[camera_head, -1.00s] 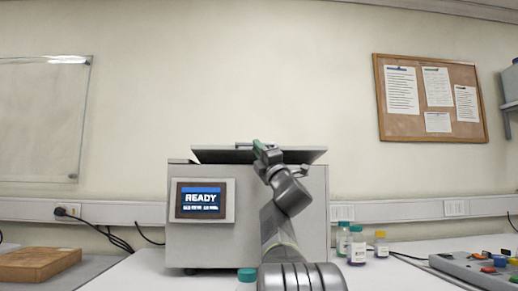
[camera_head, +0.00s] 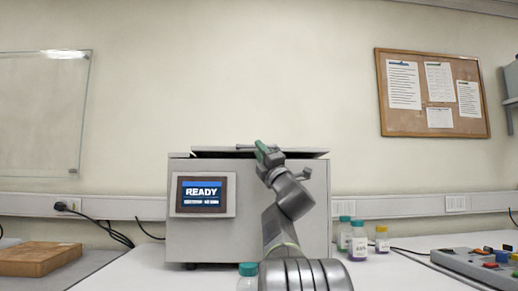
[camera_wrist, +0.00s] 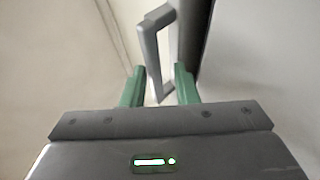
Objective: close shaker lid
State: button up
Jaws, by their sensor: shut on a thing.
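The shaker (camera_head: 250,225) is a grey box on the bench with a lit READY screen. Its lid (camera_head: 310,152) lies almost flat along the top, with a thin dark gap still visible at the front edge. The contact itself is partly hidden in the head view by my own gripper.
A teal-capped bottle (camera_head: 248,272) stands in front of the shaker, close to my arm. Several capped bottles (camera_head: 357,245) stand to its right. A control box with coloured buttons (camera_head: 480,262) is at the far right, and a wooden block (camera_head: 38,259) at the left.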

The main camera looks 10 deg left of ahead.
jog(key=v, duration=0.6)
jog(key=shift+s+d+r, duration=0.25)
jog(key=shift+d+r, duration=0.05)
jog(key=shift+r, duration=0.05)
jog(key=shift+d, duration=0.1)
